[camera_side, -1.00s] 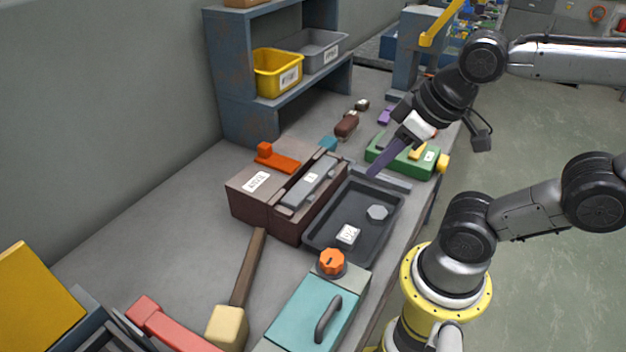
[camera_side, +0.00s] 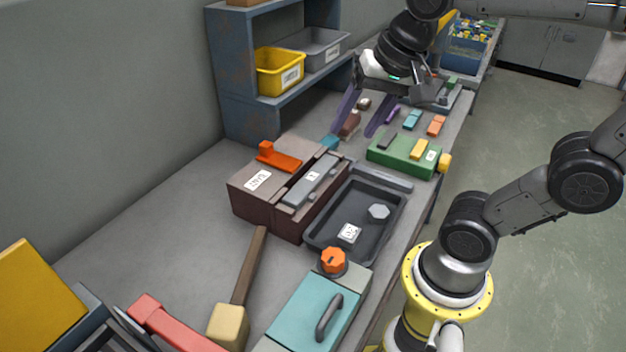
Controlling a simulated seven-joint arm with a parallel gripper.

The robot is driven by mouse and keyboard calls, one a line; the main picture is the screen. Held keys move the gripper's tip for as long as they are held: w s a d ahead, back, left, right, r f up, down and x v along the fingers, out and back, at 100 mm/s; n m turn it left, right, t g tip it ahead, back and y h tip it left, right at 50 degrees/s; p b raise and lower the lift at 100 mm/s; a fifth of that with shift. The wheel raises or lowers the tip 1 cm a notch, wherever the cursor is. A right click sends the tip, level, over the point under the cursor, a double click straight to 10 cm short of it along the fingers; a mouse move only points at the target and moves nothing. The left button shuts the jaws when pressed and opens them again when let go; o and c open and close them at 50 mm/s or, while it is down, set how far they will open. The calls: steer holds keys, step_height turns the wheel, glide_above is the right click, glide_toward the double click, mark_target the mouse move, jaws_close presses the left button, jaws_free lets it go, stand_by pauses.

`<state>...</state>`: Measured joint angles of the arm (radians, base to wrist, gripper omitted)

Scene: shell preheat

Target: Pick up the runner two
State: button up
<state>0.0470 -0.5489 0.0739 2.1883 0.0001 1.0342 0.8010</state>
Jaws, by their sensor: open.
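My gripper (camera_side: 355,128) is open, with its two purple fingers pointing down over the back of the bench. A small brown piece (camera_side: 350,122) shows between the fingers, and I cannot tell whether they touch it. No readable label marks a runner two. A brown block labelled like "anvil" (camera_side: 257,180) holds a grey bar with a "1" tag (camera_side: 312,178). A dark tray (camera_side: 335,238) in front has a white tagged piece (camera_side: 349,233) and a grey hexagonal piece (camera_side: 379,211) in it.
A green box (camera_side: 395,157) stands right of my gripper, with small purple, teal (camera_side: 412,119) and orange (camera_side: 436,125) pieces behind it. A blue shelf (camera_side: 232,75) holds a yellow bin (camera_side: 277,72). A mallet (camera_side: 240,290) and a teal box (camera_side: 300,318) are in front.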

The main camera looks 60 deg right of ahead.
steer(key=w+d+m+g, duration=0.2)
steer(key=w+m, duration=0.3)
steer(key=w, duration=0.1)
steer(key=m+g, duration=0.3)
glide_above(312, 176)
step_height(312, 176, down, 8)
step_height(312, 176, down, 8)
steer(key=shift+d+r, duration=0.1)
steer(key=shift+s+f, duration=0.1)
steer(key=shift+f, duration=2.85)
jaws_close()
